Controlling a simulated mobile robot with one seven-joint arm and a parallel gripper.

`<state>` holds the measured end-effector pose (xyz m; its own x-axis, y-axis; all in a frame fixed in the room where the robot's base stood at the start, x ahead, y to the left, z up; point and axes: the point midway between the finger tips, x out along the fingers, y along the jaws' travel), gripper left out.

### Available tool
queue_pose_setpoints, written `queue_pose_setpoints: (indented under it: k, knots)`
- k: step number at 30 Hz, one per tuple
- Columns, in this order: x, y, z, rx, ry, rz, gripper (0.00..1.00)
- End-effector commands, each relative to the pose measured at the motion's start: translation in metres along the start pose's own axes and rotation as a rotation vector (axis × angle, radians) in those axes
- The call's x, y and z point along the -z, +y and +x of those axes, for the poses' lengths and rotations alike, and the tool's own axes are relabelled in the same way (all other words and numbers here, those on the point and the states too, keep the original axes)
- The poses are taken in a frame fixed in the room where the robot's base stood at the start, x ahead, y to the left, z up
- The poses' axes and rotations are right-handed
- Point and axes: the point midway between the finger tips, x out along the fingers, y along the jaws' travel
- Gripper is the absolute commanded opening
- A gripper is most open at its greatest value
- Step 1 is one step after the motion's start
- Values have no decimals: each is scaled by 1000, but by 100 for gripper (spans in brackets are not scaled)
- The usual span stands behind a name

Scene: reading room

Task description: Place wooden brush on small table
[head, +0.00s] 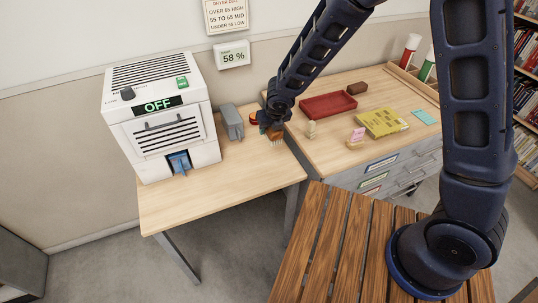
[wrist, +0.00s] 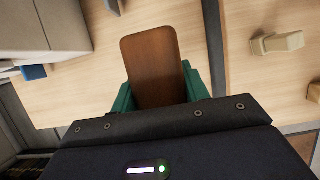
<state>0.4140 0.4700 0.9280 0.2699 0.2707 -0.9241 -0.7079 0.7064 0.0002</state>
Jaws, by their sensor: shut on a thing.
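My gripper (head: 272,126) is shut on the wooden brush (head: 277,138). In the head view the brush hangs with its pale bristles down, over the right edge area of the small light-wood table (head: 215,190). Whether the bristles touch the table top is not clear. In the wrist view the brush's brown wooden back (wrist: 152,62) sits between my green fingers, with the pale table top (wrist: 85,90) below it. A gap between two table tops runs just right of the brush there.
A white dryer (head: 160,145) reading OFF stands on the small table's left, with a grey box (head: 231,122) behind. The desk at right holds a red tray (head: 328,106), a yellow book (head: 383,122) and small items. The small table's front is clear.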

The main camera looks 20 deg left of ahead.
Motion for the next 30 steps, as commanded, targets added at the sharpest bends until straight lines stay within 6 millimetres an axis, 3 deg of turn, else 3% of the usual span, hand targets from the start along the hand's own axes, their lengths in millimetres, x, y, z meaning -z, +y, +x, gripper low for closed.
queue_pose_setpoints:
  k: [21, 30]
  knots:
    - [36, 0, 84, 3, 2, -1, 19]
    - [42, 0, 103, 0, 0, 1, 19]
